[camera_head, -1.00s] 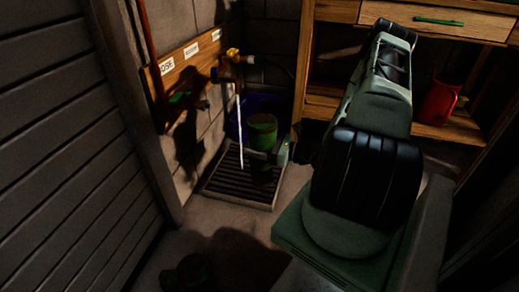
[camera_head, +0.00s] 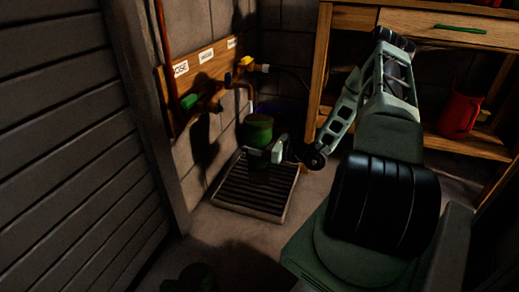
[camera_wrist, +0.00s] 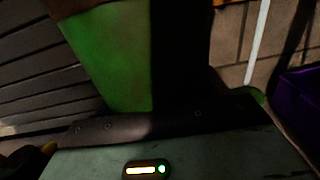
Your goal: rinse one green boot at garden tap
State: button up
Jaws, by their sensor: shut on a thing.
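My gripper (camera_head: 269,156) is shut on a green boot (camera_head: 258,128) and holds it upright over the slatted drain tray (camera_head: 223,206). In the wrist view the boot (camera_wrist: 110,60) rises above the jaws, lit bright green on one side and dark on the other.
A dark boot-like shape (camera_head: 192,278) lies on the shadowed floor at the bottom. A purple tub (camera_wrist: 298,95) stands near the wall. A wooden bench (camera_head: 345,17) with a red can (camera_head: 460,115) is at the right. A slatted door (camera_head: 60,120) closes off the left.

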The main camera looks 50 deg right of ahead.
jog(key=shift+w+d+f, duration=0.1)
jog(key=shift+w+d, duration=0.05)
jog(key=shift+w, duration=0.45)
jog(key=shift+w+d, duration=0.15)
jog(key=shift+w, duration=0.4)
jog(key=shift+w+d+f, duration=0.15)
jog(key=shift+w, duration=0.4)
jog(key=shift+w+d+f, duration=0.1)
jog(key=shift+w+f, duration=0.05)
jog(key=shift+w, duration=0.4)
